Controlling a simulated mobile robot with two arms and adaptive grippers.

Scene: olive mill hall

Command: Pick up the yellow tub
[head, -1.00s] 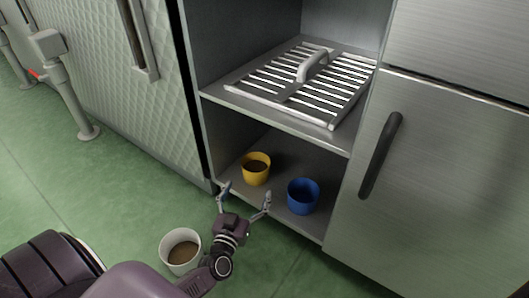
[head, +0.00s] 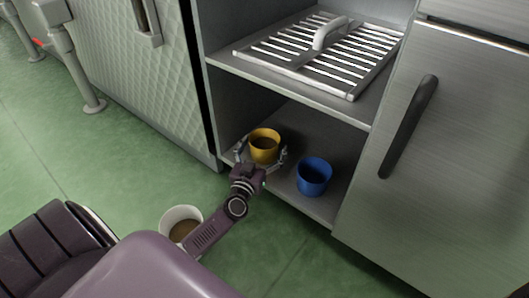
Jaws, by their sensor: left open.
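The yellow tub (head: 264,144) stands upright on the lower shelf of the open cabinet, with something brown inside. My left gripper (head: 262,152) is open, with one finger on either side of the yellow tub. I cannot tell whether the fingers touch it. The gripper's palm hides part of the tub's lower front. My right gripper is not in view.
A blue tub (head: 314,177) stands on the same shelf, close to the right of my gripper. A slatted metal rack (head: 318,52) with a handle lies on the upper shelf (head: 290,89). A white tub (head: 181,226) with brown contents stands on the green floor, partly behind my arm.

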